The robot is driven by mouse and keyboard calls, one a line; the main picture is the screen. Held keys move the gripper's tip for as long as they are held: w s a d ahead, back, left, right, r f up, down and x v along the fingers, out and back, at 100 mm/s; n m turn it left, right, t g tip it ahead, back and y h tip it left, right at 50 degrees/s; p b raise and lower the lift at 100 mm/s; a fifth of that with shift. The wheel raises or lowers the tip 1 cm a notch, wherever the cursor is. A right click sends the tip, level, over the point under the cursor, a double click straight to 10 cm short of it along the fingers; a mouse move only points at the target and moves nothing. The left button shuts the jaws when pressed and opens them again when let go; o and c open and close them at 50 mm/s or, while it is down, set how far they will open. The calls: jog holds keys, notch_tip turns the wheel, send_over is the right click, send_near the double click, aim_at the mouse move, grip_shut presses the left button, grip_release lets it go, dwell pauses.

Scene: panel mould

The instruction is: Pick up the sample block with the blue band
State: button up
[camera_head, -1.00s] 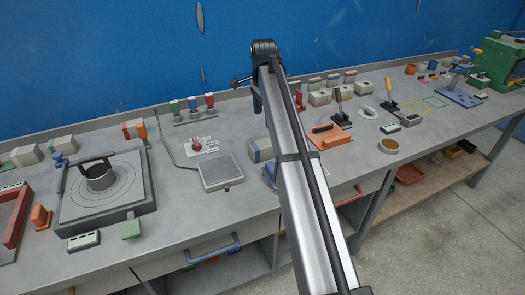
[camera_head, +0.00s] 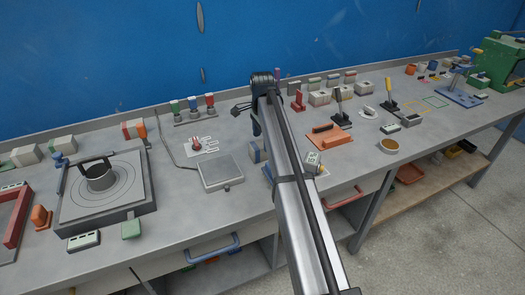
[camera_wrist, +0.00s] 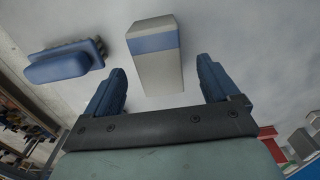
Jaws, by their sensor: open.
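The sample block with the blue band (camera_wrist: 155,66) lies on the grey bench in the wrist view, pale with a blue stripe across it. My gripper (camera_wrist: 160,72) is open and empty in the wrist view. Its two blue fingers are spread to either side of the block's near end, which appears between and beyond the fingertips. I cannot tell the remaining height gap. In the head view my arm hides most of the gripper.
A blue fixture (camera_wrist: 65,64) lies left of the block in the wrist view. A flat grey plate (camera_head: 221,172) stands left of the block in the head view. A red item (camera_head: 298,101), an orange tool base (camera_head: 330,138) and several pale blocks stand to the right.

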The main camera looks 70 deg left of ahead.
jog(key=shift+f, duration=1.95)
jog(key=shift+c, duration=0.4)
jog(key=c, duration=1.2)
